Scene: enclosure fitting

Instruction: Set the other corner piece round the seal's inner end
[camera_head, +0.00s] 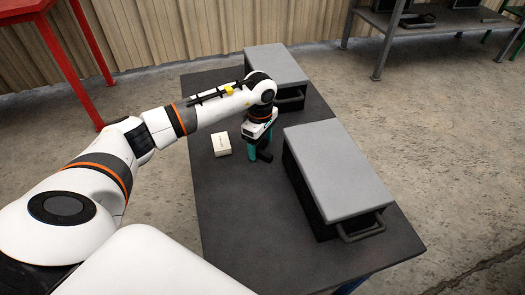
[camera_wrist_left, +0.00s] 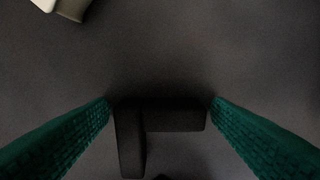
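My left gripper (camera_head: 259,147) is low over the dark table, pointing down, with teal fingers. In the left wrist view a black L-shaped corner piece (camera_wrist_left: 130,140) lies between the fingertips (camera_wrist_left: 160,105). One leg runs across from finger to finger, the other toward the bottom edge. The ends of the piece are very close to both fingers; whether they touch is too dark to tell. The piece also shows as a dark shape beside the fingers in the head view (camera_head: 265,156). I cannot make out the seal in either view. My right gripper is not in view.
A small cream box (camera_head: 221,144) lies left of the gripper; its corner shows in the wrist view (camera_wrist_left: 62,8). A grey-lidded black enclosure (camera_head: 335,168) with a handle stands to the right, another (camera_head: 276,66) at the back. The table's (camera_head: 235,220) front left is clear.

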